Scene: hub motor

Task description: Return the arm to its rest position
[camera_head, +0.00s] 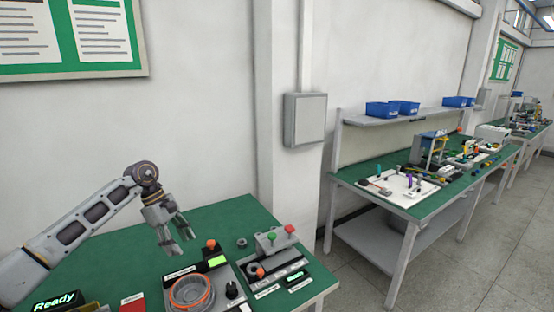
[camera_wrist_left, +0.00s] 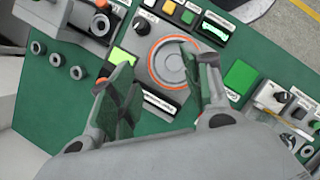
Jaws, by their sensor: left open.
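My left arm (camera_head: 85,225) comes in from the left in the head view. My left gripper (camera_head: 188,240) is open and empty, raised above the green table (camera_head: 215,219) with its fingers pointing down. In the left wrist view, the open fingers of the left gripper (camera_wrist_left: 160,75) show with nothing between them, and the station with the orange ring (camera_wrist_left: 175,62) lies beyond them. That orange-ringed station (camera_head: 192,290) stands at the table's front in the head view. My right gripper is not in view.
Small round parts (camera_wrist_left: 57,60) lie on the green surface in the left wrist view. A second workbench (camera_head: 410,200) with blue bins (camera_head: 380,110) stands farther right.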

